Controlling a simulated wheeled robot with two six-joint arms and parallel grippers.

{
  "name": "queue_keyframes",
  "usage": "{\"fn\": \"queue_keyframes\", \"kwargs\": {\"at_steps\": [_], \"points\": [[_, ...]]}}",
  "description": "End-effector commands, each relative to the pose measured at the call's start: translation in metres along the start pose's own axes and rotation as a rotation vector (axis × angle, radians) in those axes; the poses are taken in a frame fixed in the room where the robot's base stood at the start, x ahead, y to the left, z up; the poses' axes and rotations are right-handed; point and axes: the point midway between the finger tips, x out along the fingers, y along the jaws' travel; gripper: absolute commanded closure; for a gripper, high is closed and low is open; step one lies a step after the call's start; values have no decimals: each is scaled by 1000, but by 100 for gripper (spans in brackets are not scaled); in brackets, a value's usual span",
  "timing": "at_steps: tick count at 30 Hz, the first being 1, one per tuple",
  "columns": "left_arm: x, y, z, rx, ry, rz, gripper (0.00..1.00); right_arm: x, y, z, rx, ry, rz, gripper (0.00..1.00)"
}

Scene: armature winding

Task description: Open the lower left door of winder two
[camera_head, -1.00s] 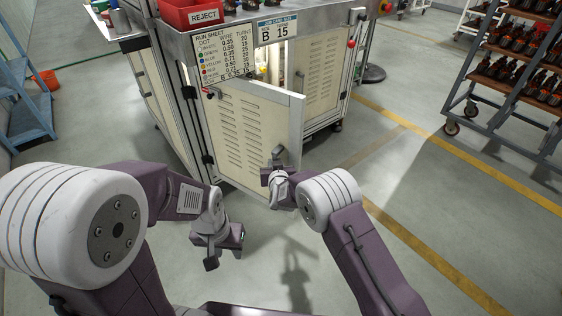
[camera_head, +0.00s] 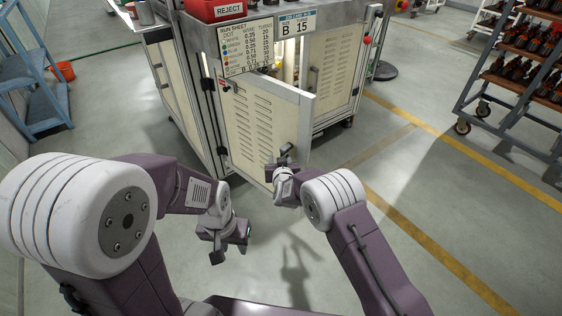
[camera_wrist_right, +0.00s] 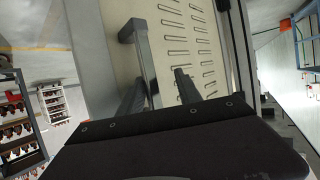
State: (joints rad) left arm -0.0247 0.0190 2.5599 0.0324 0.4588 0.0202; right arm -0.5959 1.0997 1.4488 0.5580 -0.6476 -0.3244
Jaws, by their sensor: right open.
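The cream louvred lower door (camera_head: 255,120) of the winder cabinet stands partly open in the head view, with a lit gap behind its top edge. Its hinge side is at the left and its free edge at the right. My right gripper (camera_head: 285,155) is at the door's handle, low near the free edge. In the right wrist view the open fingers (camera_wrist_right: 160,90) lie on either side of the grey bar handle (camera_wrist_right: 145,55); contact cannot be told. My left gripper (camera_head: 217,252) hangs low over the floor, away from the door; its jaw gap is unclear.
A red reject bin (camera_head: 213,8) and a run sheet (camera_head: 247,48) are at the cabinet top. A second door (camera_head: 335,75) is right of the opening. A blue rack (camera_head: 35,95) stands left, a shelf cart (camera_head: 515,80) right. The floor right of the door is clear.

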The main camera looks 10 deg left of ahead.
Motion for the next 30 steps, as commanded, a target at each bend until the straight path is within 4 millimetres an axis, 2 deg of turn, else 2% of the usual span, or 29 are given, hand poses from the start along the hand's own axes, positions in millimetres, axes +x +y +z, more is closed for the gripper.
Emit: {"fn": "queue_keyframes", "kwargs": {"at_steps": [11,14,24,30], "points": [[-2,0,0,0,0,0,64,-4,2,2,1,-8,4,60],[-9,0,-1,0,0,0,64,-14,2,0,0,-8,4,60],[-33,1,-3,0,0,0,64,-74,0,-2,-1,-6,1,60],[-37,1,-4,0,0,0,64,-90,0,1,0,-5,1,60]]}}
